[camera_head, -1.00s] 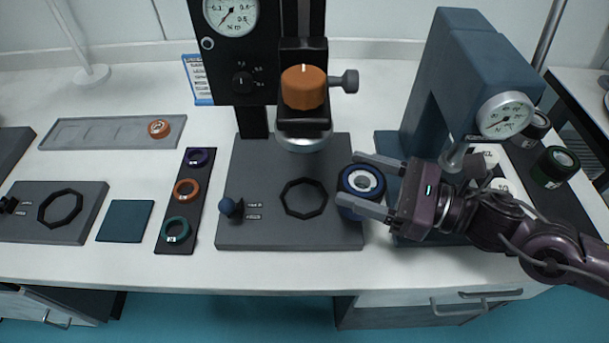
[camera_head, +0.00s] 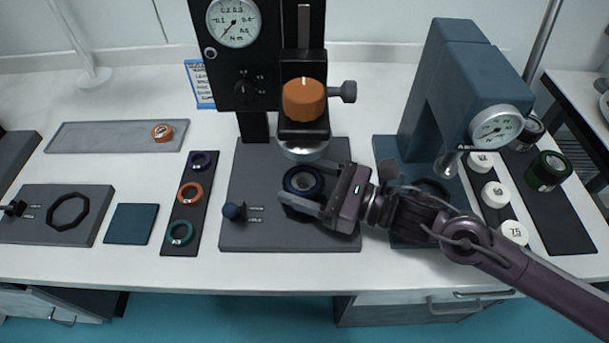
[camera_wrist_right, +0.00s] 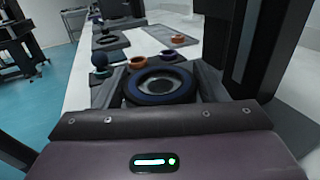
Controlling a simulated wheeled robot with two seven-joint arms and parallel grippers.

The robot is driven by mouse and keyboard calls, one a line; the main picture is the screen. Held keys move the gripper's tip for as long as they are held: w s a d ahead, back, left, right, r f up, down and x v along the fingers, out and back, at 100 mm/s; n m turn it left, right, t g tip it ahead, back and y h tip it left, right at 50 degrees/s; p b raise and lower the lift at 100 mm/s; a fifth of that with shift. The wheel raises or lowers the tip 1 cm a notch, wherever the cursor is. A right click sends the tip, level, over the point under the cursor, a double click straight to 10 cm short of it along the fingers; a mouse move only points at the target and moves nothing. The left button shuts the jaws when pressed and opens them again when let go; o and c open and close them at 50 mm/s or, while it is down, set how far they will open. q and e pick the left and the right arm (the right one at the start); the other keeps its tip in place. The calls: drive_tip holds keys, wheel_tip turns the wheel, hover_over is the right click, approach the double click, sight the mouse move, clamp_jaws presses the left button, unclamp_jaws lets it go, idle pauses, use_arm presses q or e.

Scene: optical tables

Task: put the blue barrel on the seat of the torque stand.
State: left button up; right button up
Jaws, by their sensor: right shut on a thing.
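The blue barrel (camera_head: 303,182) is a dark round body with a blue rim and a pale centre. My right gripper (camera_head: 312,190) is shut on it, one finger on each side. The barrel is over the octagonal seat (camera_head: 290,210) on the grey base of the torque stand (camera_head: 238,170), hiding most of the seat. I cannot tell whether it touches the seat. In the right wrist view the barrel (camera_wrist_right: 161,84) fills the space between the fingers. The stand's orange-capped spindle (camera_head: 303,100) hangs above and behind it. My left gripper is not in view.
A blue-knobbed lever (camera_head: 233,211) stands left of the seat on the base. A black strip (camera_head: 174,225) holds purple, orange and green rings. A blue press (camera_head: 415,110) with a gauge stands right, beside white caps (camera_head: 495,194). A second octagonal seat (camera_head: 68,212) lies far left.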

drive_tip(key=shift+f, duration=0.15)
drive_tip(key=o, duration=1.2)
drive_tip(key=shift+c, duration=0.2)
drive_tip(key=shift+r, duration=0.3)
drive_tip(key=v, duration=0.3)
drive_tip(key=b+v, duration=0.1)
drive_tip(key=v, duration=0.6)
drive_tip(key=shift+s+d+f+b, duration=0.15)
drive_tip(key=shift+d+f+b, duration=0.05)
drive_tip(key=shift+f+b, duration=0.1)
drive_tip(key=shift+v, duration=0.8)
drive_tip(key=shift+r, duration=0.1)
